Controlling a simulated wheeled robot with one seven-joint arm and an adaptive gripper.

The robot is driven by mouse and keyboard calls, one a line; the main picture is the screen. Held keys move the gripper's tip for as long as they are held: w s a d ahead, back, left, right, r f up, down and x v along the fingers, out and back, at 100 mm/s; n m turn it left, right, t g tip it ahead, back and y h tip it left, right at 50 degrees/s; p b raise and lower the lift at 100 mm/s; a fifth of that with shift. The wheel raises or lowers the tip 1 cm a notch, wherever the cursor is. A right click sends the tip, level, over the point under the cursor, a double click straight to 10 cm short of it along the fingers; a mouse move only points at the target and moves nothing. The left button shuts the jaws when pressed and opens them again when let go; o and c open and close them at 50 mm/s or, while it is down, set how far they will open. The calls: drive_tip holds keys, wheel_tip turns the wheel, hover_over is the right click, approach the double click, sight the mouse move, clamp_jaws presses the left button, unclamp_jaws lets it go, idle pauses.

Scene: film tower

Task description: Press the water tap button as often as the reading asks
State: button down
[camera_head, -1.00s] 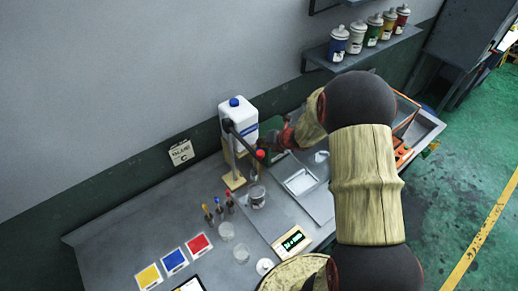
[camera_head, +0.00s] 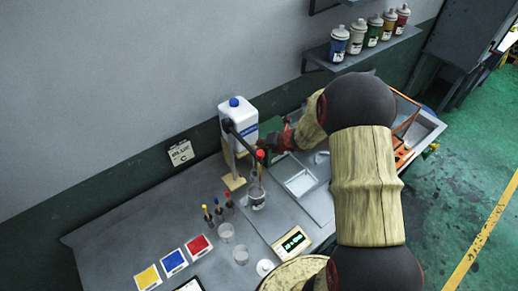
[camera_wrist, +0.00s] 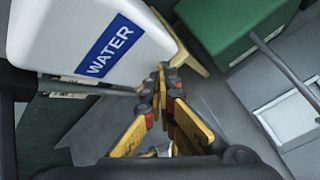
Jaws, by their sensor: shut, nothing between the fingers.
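The white water tank (camera_head: 237,112) with a blue cap stands on a wooden stand by the wall. Its blue WATER label (camera_wrist: 109,46) shows in the wrist view. A dark spout reaches from it toward a small red knob (camera_head: 260,154), which looks like the tap button. A clear beaker (camera_head: 257,198) stands below the spout. The lit display (camera_head: 293,243) in a pale frame shows green characters too small to read. My gripper (camera_wrist: 162,78) is shut and empty, its yellow fingers together beside the tank. I cannot tell whether it touches the button, which I cannot make out in the wrist view.
Empty glass beakers (camera_head: 241,254), several droppers (camera_head: 218,210) and coloured cards (camera_head: 173,262) are on the left of the bench. A pale tray (camera_head: 300,183) lies to the right. A green box (camera_wrist: 225,22) is close to my fingers. Bottles (camera_head: 357,38) stand on a wall shelf.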

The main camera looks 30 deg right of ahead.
drive_tip(key=shift+r, duration=0.1)
drive_tip(key=shift+r+p, duration=0.75)
drive_tip(key=shift+r, duration=0.1)
drive_tip(key=shift+r, duration=0.1)
wheel_tip(320, 180, up, 5)
drive_tip(key=p, duration=0.4)
drive_tip(key=shift+a, duration=0.1)
idle(1.6)
